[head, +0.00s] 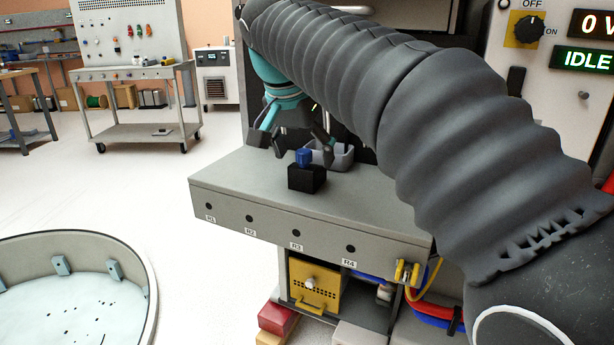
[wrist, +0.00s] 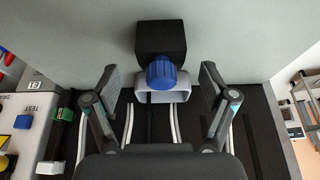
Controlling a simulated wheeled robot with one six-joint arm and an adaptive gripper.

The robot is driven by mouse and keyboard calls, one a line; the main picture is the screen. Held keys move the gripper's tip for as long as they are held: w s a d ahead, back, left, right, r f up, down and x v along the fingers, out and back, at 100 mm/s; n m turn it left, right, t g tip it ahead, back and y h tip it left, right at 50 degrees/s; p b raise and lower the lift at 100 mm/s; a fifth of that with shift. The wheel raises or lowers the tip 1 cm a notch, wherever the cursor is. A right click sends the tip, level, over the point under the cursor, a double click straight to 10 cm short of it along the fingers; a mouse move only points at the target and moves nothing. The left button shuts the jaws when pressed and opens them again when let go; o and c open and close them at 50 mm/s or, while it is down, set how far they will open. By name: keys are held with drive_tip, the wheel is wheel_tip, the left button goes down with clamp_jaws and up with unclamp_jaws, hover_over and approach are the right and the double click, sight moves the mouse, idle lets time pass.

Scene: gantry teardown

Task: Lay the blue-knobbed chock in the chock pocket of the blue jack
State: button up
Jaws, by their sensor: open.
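The chock is a black block (head: 306,178) with a blue knob (head: 304,157) on top, standing on the grey bench ledge. In the wrist view, its blue knob (wrist: 162,72) lies between my fingers and its black body (wrist: 160,38) shows beyond. My gripper (head: 291,140) is open and empty, just behind and above the chock in the head view. In the wrist view, the fingers of my gripper (wrist: 160,84) are spread wide on either side of the knob, apart from it. I cannot make out the blue jack or its chock pocket in either view.
A grey open tray (head: 342,157) sits close behind the chock. The ledge (head: 235,182), marked R1 to R4, is otherwise mostly clear. Below are a yellow box (head: 314,284) and a red block (head: 277,318). A round light tub (head: 75,290) stands on the floor at left.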

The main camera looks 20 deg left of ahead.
drive_tip(key=x, duration=0.3)
drive_tip(key=shift+s+a, duration=0.1)
drive_tip(key=c, duration=1.5)
drive_tip(key=shift+r, duration=0.1)
drive_tip(key=shift+r, duration=0.15)
